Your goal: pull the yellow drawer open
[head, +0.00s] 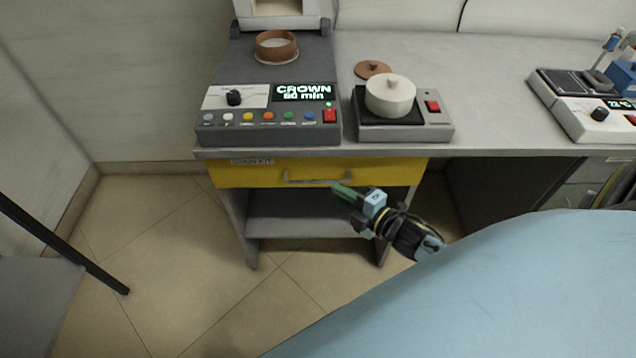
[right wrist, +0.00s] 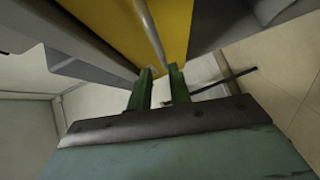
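The yellow drawer (head: 232,174) sits under the grey worktop, its front close below the edge, and looks shut. A pale bar handle (head: 305,180) runs across its front. My right gripper (head: 341,190) is at the right end of the handle, its green fingers pointing at the drawer. In the right wrist view the fingers (right wrist: 161,72) are apart, with a gap between them. The handle (right wrist: 151,28) runs down toward this gap, in front of the yellow drawer face (right wrist: 112,18). I cannot tell whether the fingers touch it. My left gripper is not in view.
Above the drawer, the worktop (head: 480,95) holds a dark furnace-like unit (head: 215,128) and a hot plate (head: 430,118) with a white lidded pot (head: 390,95). An open shelf (head: 300,213) lies below the drawer. The tiled floor (head: 150,255) in front at left is mostly clear.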

